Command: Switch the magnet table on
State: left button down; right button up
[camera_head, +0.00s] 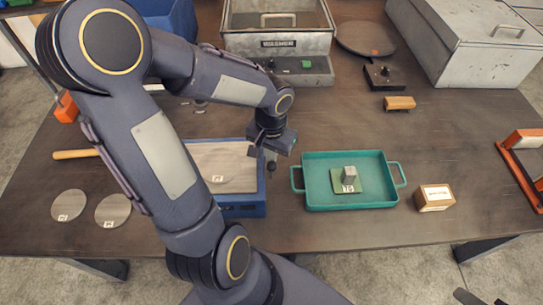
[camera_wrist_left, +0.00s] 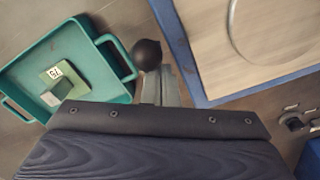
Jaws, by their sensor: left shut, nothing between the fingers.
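The magnet table (camera_head: 228,211) is a blue box with a pale top plate, left of centre in the head view; its blue edge (camera_wrist_left: 184,55) and plate also show in the left wrist view. A round, tagged disc lies on the plate. A dark ball knob (camera_wrist_left: 146,53) shows by the table's edge in the wrist view, and small in the head view (camera_head: 271,168). My left gripper (camera_head: 267,158) is shut and empty at the table's right side; its fingers (camera_wrist_left: 162,86) appear close to the knob. I cannot tell whether they touch it. The switch position is unclear.
A green tray (camera_head: 350,204) holding a small block on a green plate stands just right. A small box (camera_head: 433,198) is beyond it. Two loose discs (camera_head: 69,205) lie at left. Metal bins (camera_head: 278,42) stand at the back. Dark parts at bottom right may be my right gripper.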

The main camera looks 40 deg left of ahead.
pick_arm(q)
jog(key=shift+s+d+f+b, duration=0.2)
jog(key=shift+s+d, duration=0.2)
jog(key=shift+s, duration=0.05)
jog(key=shift+s+d+f+b, duration=0.2)
jog(key=shift+s+d, duration=0.15)
jog(key=shift+s, duration=0.1)
jog(key=shift+w+a+r+p, duration=0.15)
jog(key=shift+w+r+p, duration=0.05)
jog(key=shift+r+p, duration=1.3)
jog(key=shift+r, duration=0.2)
notch_tip(320, 180, up, 6)
jog(key=w+a+p, duration=0.1)
jog(key=p, duration=0.4)
jog(key=shift+w, duration=0.15)
jog(key=s+d+r+t+h, duration=0.3)
jog(key=s+d+r+t, duration=0.2)
jog(key=s+d+r, duration=0.2)
jog(key=shift+s+d+r+t+h, duration=0.2)
jog(key=shift+s+r+t+h, duration=0.15)
jog(key=shift+s+r, duration=1)
